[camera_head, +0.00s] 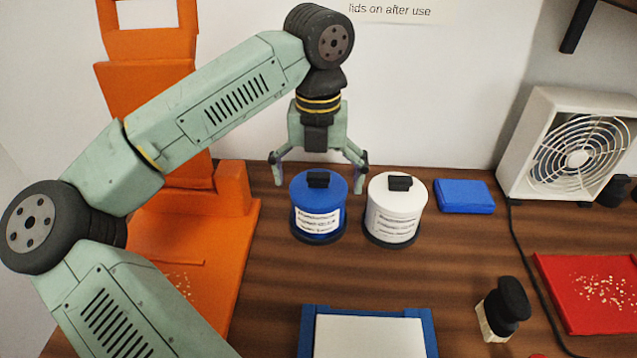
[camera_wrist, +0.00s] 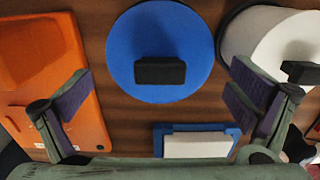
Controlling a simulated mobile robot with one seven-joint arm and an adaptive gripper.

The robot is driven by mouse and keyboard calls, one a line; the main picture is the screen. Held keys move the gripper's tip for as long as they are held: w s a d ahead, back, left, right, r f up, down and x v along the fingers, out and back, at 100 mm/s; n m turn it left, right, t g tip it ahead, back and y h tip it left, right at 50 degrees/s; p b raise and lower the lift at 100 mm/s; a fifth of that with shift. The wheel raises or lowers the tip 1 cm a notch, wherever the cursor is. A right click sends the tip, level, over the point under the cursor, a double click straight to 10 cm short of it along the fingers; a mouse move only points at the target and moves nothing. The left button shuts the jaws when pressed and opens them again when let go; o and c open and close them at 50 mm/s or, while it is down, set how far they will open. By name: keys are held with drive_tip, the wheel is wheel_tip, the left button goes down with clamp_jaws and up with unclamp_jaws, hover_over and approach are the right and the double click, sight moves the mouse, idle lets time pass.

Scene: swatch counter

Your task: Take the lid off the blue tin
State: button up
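The blue tin (camera_head: 318,220) stands upright on the wooden counter with a white label on its front. Its blue lid (camera_head: 330,188) is on top and has a black block handle (camera_head: 318,179). The lid (camera_wrist: 140,50) and its handle (camera_wrist: 160,71) also show in the wrist view. My gripper (camera_head: 318,177) is open and empty above the blue tin, fingers spread wide to either side. In the wrist view my gripper's fingers (camera_wrist: 160,100) stand apart left and right of the handle, not touching it.
A white tin (camera_head: 395,215) with a black-handled lid stands close on the right. An orange stand (camera_head: 235,235) is on the left. A blue block (camera_head: 465,196), a white fan (camera_head: 530,150) and a red tray (camera_head: 570,310) are to the right. A blue-framed white pad (camera_head: 428,325) lies in front.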

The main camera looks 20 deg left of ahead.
drive_tip(key=shift+s+f, duration=0.1)
drive_tip(key=shift+s, duration=0.05)
drive_tip(key=c, duration=2.1)
